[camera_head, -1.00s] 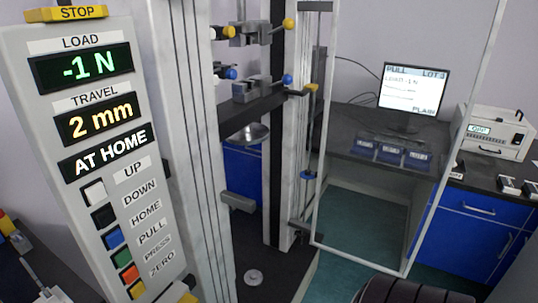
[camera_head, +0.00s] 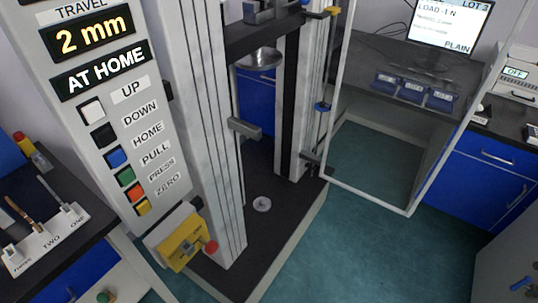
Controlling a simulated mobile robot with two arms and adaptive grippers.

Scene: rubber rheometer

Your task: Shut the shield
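The shield (camera_head: 407,212) is a clear panel in a pale metal frame. It stands swung open to the right of the testing machine (camera_head: 213,150), out over the green floor. Its left side meets the machine's right column (camera_head: 293,110), and its top is cut off by the picture edge. The machine's front opening between the columns is uncovered. A round metal plate (camera_head: 260,58) hangs between the columns, and a small round disc (camera_head: 262,204) lies on the dark base. Neither of my grippers shows in this view.
The control panel (camera_head: 105,100) reads 2 mm and AT HOME. A yellow box with a red knob (camera_head: 185,243) sits at the left column's foot. A bench with a monitor (camera_head: 450,25) and blue trays (camera_head: 412,90) stands behind the shield. Green floor (camera_head: 340,250) in front is clear.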

